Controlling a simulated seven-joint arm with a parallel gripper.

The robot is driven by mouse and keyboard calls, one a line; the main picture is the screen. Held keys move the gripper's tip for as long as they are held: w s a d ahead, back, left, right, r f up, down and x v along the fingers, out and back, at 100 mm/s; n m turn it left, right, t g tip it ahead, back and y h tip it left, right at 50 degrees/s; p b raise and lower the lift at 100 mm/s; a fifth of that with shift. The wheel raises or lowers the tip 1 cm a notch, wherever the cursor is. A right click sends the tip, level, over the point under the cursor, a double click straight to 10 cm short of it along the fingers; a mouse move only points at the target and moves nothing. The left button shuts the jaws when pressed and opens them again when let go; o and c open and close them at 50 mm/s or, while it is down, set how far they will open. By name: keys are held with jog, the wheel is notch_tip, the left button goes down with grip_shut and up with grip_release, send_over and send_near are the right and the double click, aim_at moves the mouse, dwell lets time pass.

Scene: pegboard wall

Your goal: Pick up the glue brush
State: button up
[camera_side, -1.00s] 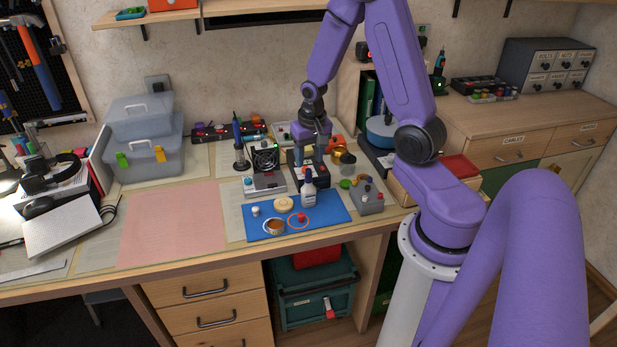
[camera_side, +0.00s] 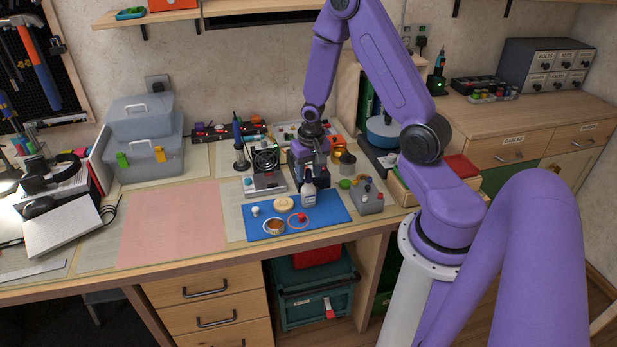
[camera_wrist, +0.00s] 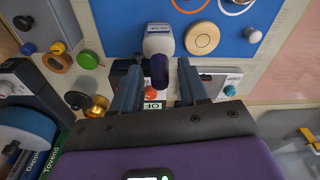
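A white glue bottle (camera_side: 308,193) with a dark cap stands upright near the back edge of the blue mat (camera_side: 255,228); it is the likeliest glue brush, and no separate brush can be made out. In the wrist view the bottle's white labelled body (camera_wrist: 158,41) shows with its dark cap (camera_wrist: 159,72) pointing toward me. My gripper (camera_wrist: 159,66) is open, with one finger on each side of the cap and gaps showing on both sides. In the side view my gripper (camera_side: 309,170) is just behind and above the bottle, partly hidden by it.
On the mat are a round tan disc (camera_side: 284,204), a tape roll (camera_side: 274,226), a red-orange ring (camera_side: 299,221) and a small white cap (camera_side: 256,211). A grey box with knobs (camera_side: 368,201) stands right of the bottle. The pink sheet (camera_side: 175,222) is clear.

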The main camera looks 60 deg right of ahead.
grip_shut()
jog(key=shift+r, duration=0.15)
jog(key=shift+r, duration=4.9)
